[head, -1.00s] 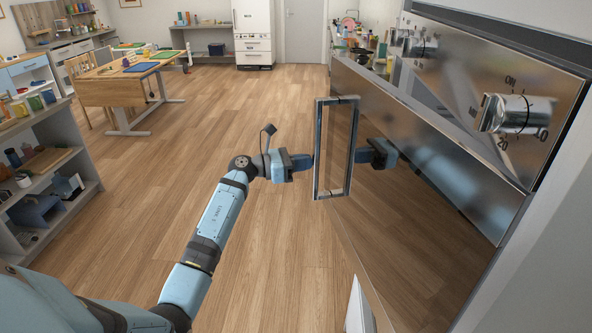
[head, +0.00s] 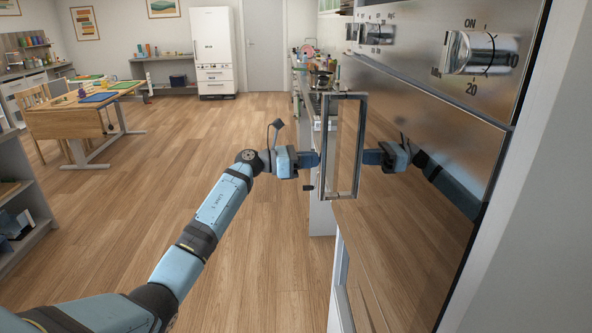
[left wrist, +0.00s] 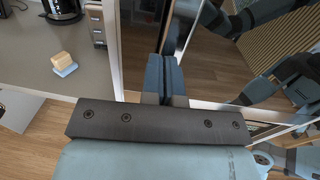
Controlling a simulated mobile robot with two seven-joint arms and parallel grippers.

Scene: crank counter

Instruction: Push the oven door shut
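The oven door (head: 415,185) is a large glossy dark panel on the right of the head view. Its top edge runs close under the control panel; I cannot tell whether a small gap remains. A tall chrome handle (head: 357,150) stands out from its far side. My left gripper (head: 314,160) is beside the handle's left bar, pointing at the door; exact contact is unclear. Its mirror image shows in the door. In the left wrist view, its two blue fingers (left wrist: 163,76) lie together with nothing seen between them. My right gripper is out of view.
The steel control panel (head: 440,45) with a chrome knob (head: 482,52) is above the door. A counter with kitchen items (head: 318,75) continues beyond the oven. A wooden table (head: 75,118) and a grey shelf (head: 22,200) stand at left. The wooden floor between is clear.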

